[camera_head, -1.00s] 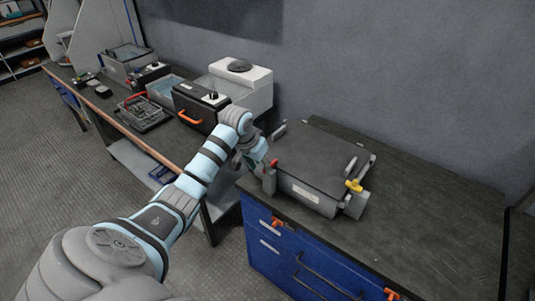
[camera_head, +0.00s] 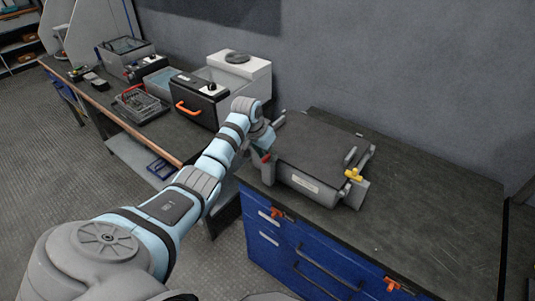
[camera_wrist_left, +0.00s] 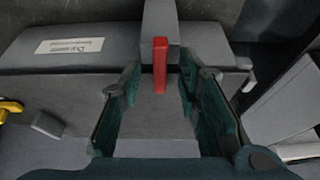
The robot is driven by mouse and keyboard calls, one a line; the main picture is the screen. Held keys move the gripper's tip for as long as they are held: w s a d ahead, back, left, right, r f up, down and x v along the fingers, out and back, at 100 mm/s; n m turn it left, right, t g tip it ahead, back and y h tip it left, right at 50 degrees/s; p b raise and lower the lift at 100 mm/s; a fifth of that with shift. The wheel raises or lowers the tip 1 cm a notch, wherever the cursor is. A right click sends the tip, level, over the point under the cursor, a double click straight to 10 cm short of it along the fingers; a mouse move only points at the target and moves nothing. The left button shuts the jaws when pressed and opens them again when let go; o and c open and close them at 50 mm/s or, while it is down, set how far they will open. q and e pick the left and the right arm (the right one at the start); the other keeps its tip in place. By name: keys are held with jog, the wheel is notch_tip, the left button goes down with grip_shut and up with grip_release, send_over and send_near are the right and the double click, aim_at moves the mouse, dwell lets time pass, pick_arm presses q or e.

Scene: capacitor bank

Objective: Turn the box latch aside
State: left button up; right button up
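A grey box (camera_head: 310,190) with a dark flat lid stands on the workbench in the head view. A red latch lever (camera_head: 265,157) sits at its left front corner. A yellow latch lever (camera_head: 353,174) sits at its right front corner. My left gripper (camera_wrist_left: 160,88) is open, with one green-padded finger on each side of the red lever (camera_wrist_left: 160,65). Gaps show between the lever and both fingers. The lever stands upright in the left wrist view. The yellow lever (camera_wrist_left: 10,110) shows at that view's left edge. In the head view the left fingers are partly hidden behind the wrist. My right gripper is out of view.
The bench top (camera_head: 430,195) right of the box is clear. A blue drawer cabinet (camera_head: 300,250) is below. On the left bench stand a black case with an orange handle (camera_head: 190,109), a wire basket (camera_head: 140,103) and a white unit (camera_head: 245,68). A grey wall is behind.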

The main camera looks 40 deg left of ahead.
pick_arm(q)
grip_shut()
